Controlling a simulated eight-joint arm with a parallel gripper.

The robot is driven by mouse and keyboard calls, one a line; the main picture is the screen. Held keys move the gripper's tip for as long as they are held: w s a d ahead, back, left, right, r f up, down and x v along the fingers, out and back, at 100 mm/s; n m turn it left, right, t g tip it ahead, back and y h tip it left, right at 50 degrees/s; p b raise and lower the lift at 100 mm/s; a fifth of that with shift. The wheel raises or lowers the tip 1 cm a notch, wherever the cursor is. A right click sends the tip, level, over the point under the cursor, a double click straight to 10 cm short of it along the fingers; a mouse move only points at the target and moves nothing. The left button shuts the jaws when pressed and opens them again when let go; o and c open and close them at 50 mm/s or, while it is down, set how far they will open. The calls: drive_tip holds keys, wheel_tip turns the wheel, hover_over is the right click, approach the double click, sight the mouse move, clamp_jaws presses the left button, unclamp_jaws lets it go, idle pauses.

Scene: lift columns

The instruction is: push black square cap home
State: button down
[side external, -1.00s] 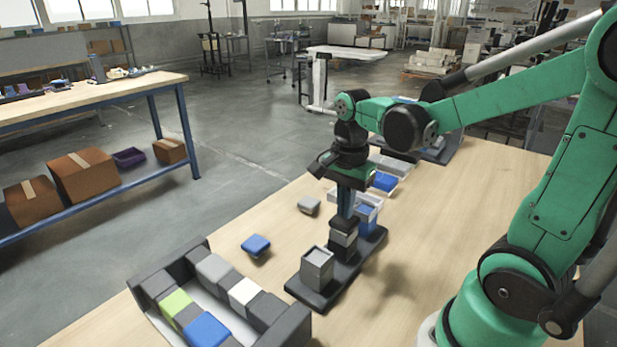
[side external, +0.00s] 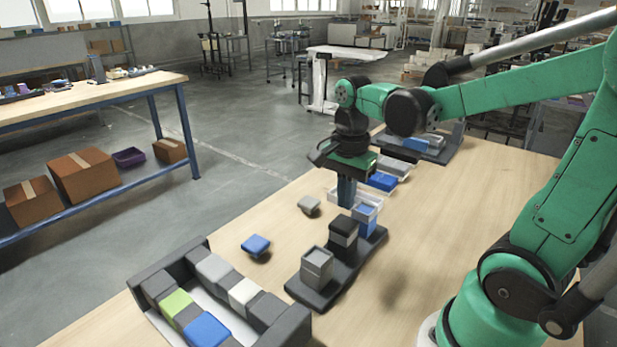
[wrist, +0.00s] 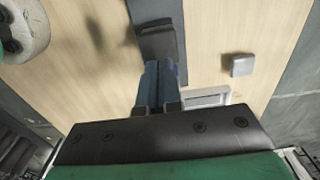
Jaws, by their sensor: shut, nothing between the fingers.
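The black square cap (side external: 344,225) sits on top of the middle column of a dark base plate (side external: 313,293), with a pale band just below it. It looks level; whether any gap is left under it is too small to tell. My gripper (side external: 346,204) is shut and empty, its blue fingers pointing down just above and behind the cap, seemingly apart from it. In the wrist view my fingers (wrist: 162,66) are together, and a dark block shape lies beyond their tips. On the same plate stand a grey open-topped column (side external: 316,266) and a blue column with a grey rim (side external: 367,213).
A dark tray (side external: 152,270) with grey, green, blue and white blocks stands at the front left. A blue cap (side external: 256,244) and a grey cap (side external: 309,205) lie loose on the wooden table. White trays (side external: 382,182) and another dark fixture (side external: 425,148) are behind. The table's right side is clear.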

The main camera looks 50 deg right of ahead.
sight(344, 222)
wheel_tip(344, 222, up, 6)
idle(0.5)
